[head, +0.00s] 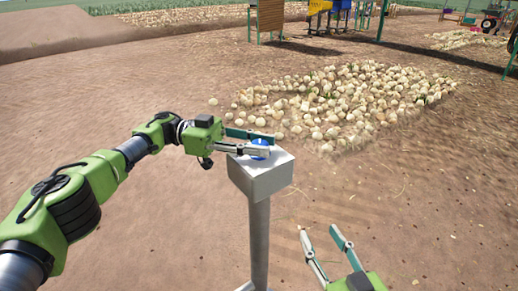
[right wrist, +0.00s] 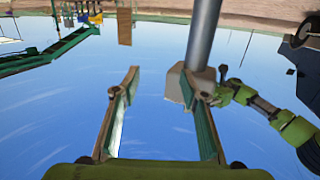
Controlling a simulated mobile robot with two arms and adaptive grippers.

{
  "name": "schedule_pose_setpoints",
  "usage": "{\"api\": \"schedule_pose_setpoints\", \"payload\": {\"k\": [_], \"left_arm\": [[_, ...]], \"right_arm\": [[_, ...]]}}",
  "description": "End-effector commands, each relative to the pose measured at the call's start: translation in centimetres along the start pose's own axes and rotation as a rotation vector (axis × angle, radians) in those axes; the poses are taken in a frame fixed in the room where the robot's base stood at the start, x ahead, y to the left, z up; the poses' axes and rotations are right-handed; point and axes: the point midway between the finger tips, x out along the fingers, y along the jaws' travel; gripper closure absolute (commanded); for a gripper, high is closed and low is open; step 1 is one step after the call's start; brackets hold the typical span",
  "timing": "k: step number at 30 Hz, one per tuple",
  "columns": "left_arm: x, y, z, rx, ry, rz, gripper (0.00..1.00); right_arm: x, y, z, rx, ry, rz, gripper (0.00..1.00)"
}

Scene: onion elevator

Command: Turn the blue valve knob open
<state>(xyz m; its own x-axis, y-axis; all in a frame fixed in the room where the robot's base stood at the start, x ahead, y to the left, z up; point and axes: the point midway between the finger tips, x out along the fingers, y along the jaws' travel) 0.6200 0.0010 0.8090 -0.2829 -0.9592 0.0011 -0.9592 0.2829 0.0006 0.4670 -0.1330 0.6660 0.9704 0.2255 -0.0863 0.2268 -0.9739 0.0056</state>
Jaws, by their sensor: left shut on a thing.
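The blue valve knob (head: 260,149) sits on top of a white box (head: 262,178) on a grey post, in the middle of the head view. My left gripper (head: 262,144) reaches in from the left, its fingers on either side of the knob, shut on it. Part of the knob is hidden by the fingers. My right gripper (head: 325,250) is low at the right of the post, open and empty. In the right wrist view its two fingers (right wrist: 160,110) stand wide apart, with nothing between them. The box also shows there (right wrist: 182,87), beyond the right finger.
A large pile of onions (head: 340,100) lies on the bare soil behind the post. Machinery with yellow and blue parts (head: 325,8) and green legs stands at the back. A tractor (head: 493,20) is at the far right. The soil around the post is clear.

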Motion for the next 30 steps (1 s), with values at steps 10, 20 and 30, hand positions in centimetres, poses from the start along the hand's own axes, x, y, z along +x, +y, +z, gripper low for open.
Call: {"api": "schedule_pose_setpoints", "payload": {"k": [10, 20, 30], "left_arm": [[0.1, 0.0, 0.0, 0.001, -0.001, 0.015, 0.96], [0.1, 0.0, 0.0, 0.000, -0.001, 0.015, 0.96], [0.1, 0.0, 0.0, 0.000, 0.000, 0.014, 0.57]], "right_arm": [[0.1, -0.3, -2.4, 0.002, 0.113, -0.007, 0.60], [0.1, -0.3, -2.5, 0.002, 0.116, -0.007, 0.60], [0.1, -0.3, -2.5, 0.002, 0.116, -0.007, 0.60]]}}
